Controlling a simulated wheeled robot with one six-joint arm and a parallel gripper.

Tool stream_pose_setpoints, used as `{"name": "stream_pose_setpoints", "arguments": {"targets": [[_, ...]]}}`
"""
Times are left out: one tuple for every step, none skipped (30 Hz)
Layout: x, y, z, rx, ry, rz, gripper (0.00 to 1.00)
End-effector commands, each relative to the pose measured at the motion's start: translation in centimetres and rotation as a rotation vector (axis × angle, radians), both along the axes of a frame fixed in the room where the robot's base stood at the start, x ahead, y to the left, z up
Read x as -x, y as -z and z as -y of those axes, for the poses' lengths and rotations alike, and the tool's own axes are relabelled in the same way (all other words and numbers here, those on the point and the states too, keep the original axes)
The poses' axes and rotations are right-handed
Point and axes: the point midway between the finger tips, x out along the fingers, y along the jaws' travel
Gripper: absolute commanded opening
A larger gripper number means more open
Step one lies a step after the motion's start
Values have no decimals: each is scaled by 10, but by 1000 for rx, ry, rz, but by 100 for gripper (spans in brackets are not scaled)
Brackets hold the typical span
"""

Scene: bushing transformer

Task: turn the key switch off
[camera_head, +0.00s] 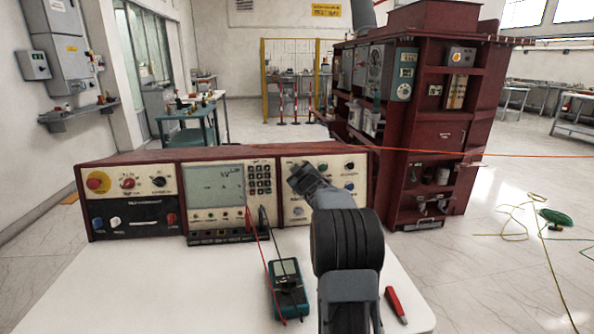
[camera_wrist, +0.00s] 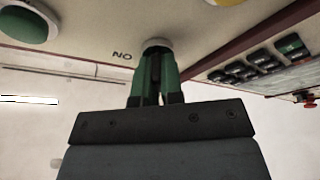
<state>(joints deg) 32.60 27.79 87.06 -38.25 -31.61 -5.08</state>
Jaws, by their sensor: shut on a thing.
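The key switch shows in the wrist view as a pale round collar (camera_wrist: 157,43) on the panel face, with letters that look like "NO" beside it. My gripper (camera_wrist: 157,62) has its two green fingers close together at this collar, shut on the switch's key. The key itself is hidden between the fingers, so its angle cannot be told. In the head view my gripper (camera_head: 298,172) reaches the upper left part of the right-hand panel section, and my wrist and fingers cover the switch there.
The red-framed control panel (camera_head: 174,169) stands on a white table (camera_head: 190,290). A multimeter (camera_head: 287,288) with leads and a red-handled tool (camera_head: 396,305) lie in front, either side of my arm. A keypad (camera_wrist: 262,65) and a green button (camera_wrist: 25,25) flank the switch.

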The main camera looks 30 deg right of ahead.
Motion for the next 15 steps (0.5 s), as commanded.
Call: {"name": "stream_pose_setpoints", "arguments": {"targets": [[0,-2,0,15,-3,-6,0],[0,-1,0,25,-6,-11,0],[0,-1,0,37,-9,-17,0],[0,-1,0,45,-11,-21,0],[0,-1,0,51,-12,-23,0],[0,-1,0,59,-15,-26,0],[0,-1,0,63,-17,-29,0],[0,-1,0,68,-18,-31,0],[0,-1,0,73,-19,-33,0],[0,-1,0,75,-19,-34,0],[0,-1,0,77,-20,-36,0],[0,-1,0,79,-21,-37,0],[0,-1,0,81,-21,-37,0],[0,-1,0,82,-21,-37,0],[0,-1,0,83,-22,-37,0]]}}
